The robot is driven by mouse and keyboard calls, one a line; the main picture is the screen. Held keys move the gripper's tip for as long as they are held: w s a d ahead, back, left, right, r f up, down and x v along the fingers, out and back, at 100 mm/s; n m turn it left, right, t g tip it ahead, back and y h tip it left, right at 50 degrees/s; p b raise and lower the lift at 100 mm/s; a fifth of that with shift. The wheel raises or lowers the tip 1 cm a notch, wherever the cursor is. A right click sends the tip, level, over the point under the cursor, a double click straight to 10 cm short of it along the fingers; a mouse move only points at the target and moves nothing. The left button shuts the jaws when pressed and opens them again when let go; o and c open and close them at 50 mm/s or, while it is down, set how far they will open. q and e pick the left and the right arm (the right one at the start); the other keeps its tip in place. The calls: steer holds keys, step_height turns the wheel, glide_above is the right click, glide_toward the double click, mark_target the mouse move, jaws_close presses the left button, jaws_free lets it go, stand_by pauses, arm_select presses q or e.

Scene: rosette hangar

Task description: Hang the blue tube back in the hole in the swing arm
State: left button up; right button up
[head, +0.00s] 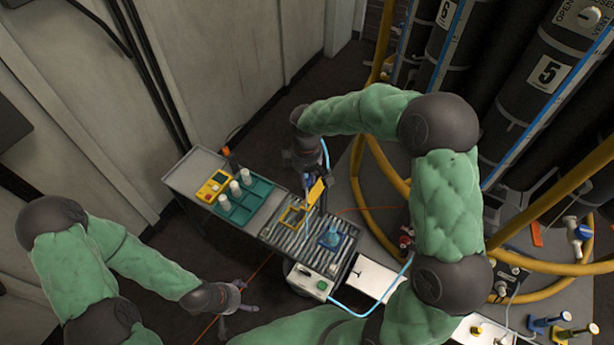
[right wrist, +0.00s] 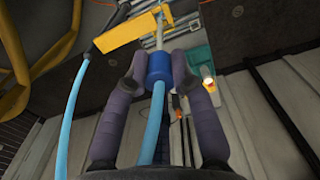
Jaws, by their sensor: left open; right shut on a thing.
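My right gripper (right wrist: 159,60) is shut on the blue collar (right wrist: 158,72) of the blue tube (right wrist: 152,130); a pale nozzle points away from the fingers. In the head view this gripper (head: 307,168) is above the conveyor, largely hidden by its own arm. The yellow swing arm (right wrist: 112,33) lies just beyond the nozzle in the right wrist view and shows as a yellow plate in the head view (head: 316,191). Its hole is not clearly visible, and I cannot tell whether nozzle and arm touch. My left gripper (head: 236,303) is open and empty, low beside the bench.
A roller conveyor (head: 290,240) carries a yellow frame (head: 293,217) and a blue holder (head: 333,238). A green tray (head: 250,195) with white cups and a yellow device (head: 213,186) stand left. Yellow hoops (head: 357,185) and black cylinders (head: 540,80) stand right. A second light blue hose (right wrist: 70,110) runs nearby.

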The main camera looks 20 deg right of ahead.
steer(key=shift+f+b, duration=0.3)
steer(key=shift+f, duration=0.1)
stand_by(0.7)
steer(key=shift+f+b, duration=0.55)
steer(key=shift+f, duration=0.4)
steer(key=b, duration=0.3)
glide_above(307, 203)
steer(key=shift+w+f, duration=0.2)
steer(key=shift+f, duration=2.15)
steer(key=shift+f+b, duration=1.5)
steer(key=shift+f, duration=1.05)
steer(key=o, duration=1.5)
